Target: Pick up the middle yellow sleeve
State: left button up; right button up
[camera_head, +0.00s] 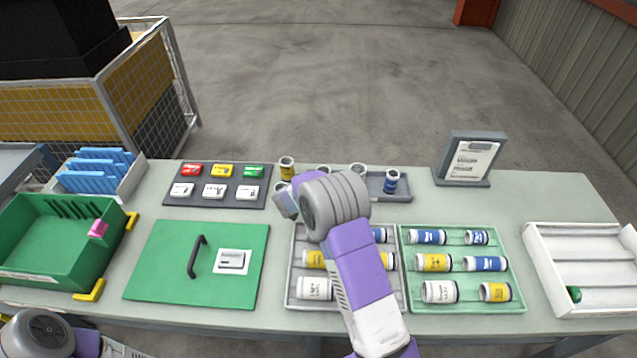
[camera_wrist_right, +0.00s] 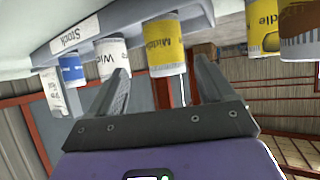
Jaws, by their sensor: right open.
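In the right wrist view, a yellow sleeve (camera_wrist_right: 163,45) marked "Middle" shows between my right gripper's (camera_wrist_right: 163,75) two fingertips, with open jaws. I cannot tell whether the fingers reach around it. A second yellow sleeve (camera_wrist_right: 264,36) marked "Middle" is to its right, and a white sleeve (camera_wrist_right: 111,58) is to its left, partly behind a finger. In the head view, my right gripper (camera_head: 285,203) is at the stock tray (camera_head: 403,197), mostly hidden by my wrist. A yellow sleeve (camera_head: 287,168) stands upright just behind it. My left gripper is out of view.
A blue sleeve (camera_head: 391,182) stands at the tray's right end. Grey and green trays (camera_head: 465,307) with lying sleeves are in front. A button panel (camera_head: 214,206), a green lid (camera_head: 160,285) and a green crate (camera_head: 60,205) are left. A clipboard stand (camera_head: 470,158) is back right.

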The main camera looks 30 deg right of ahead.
aim_at(325, 173)
jog(key=shift+w+d+f, duration=0.15)
jog(key=shift+w+d, duration=0.1)
jog(key=shift+b+x, duration=0.4)
jog(key=shift+x, duration=0.85)
jog(key=b+x, duration=0.1)
jog(key=x, duration=0.2)
jog(key=shift+w, duration=0.35)
jog(key=shift+w+d+f, duration=0.2)
jog(key=shift+w+d, duration=0.15)
jog(key=shift+d, duration=0.05)
jog(key=shift+c, duration=0.5)
jog(key=c, duration=1.2)
jog(key=shift+r, duration=0.1)
jog(key=shift+c, duration=0.2)
